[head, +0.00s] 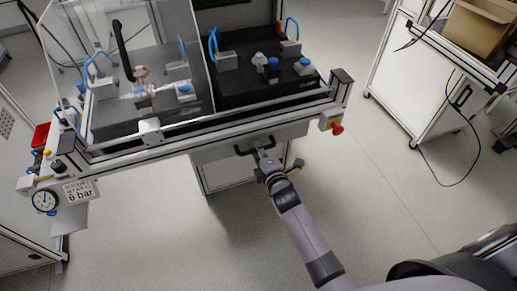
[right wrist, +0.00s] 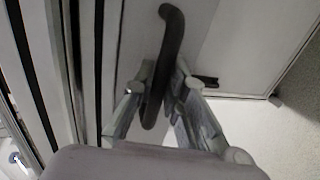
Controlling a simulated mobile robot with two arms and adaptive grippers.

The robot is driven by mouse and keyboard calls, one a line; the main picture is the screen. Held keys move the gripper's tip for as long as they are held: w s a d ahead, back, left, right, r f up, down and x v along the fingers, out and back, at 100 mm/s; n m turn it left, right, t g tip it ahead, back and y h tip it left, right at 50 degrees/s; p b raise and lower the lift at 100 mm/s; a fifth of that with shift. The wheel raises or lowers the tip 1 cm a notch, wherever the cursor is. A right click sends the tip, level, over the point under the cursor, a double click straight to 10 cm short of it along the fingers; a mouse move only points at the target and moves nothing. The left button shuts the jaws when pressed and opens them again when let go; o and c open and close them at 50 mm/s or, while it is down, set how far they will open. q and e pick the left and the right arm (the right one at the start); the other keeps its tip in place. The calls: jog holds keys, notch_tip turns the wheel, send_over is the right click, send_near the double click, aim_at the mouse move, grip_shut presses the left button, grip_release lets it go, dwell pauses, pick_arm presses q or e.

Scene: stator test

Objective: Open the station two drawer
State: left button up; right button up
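The station drawer (head: 215,151) has a light grey front below the workbench edge; I see no clear gap showing it pulled out. Its black bar handle (head: 241,150) sits on the front, and it shows large in the right wrist view (right wrist: 173,30). My right gripper (head: 262,158) is at the handle, reaching up from below in the head view. In the right wrist view its two fingers (right wrist: 165,72) stand on either side of the handle bar, close against it. The palm hides part of the drawer front. My left gripper is not in view.
The workbench (head: 200,137) carries clear panels and blue-tubed fixtures. A red knob (head: 337,128) sticks out at its right corner, and a pressure gauge (head: 44,200) sits at its left. A white cart (head: 410,95) with a cardboard box (head: 478,28) stands right. Floor before the drawer is clear.

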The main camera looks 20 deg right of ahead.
grip_shut()
dwell(0.4)
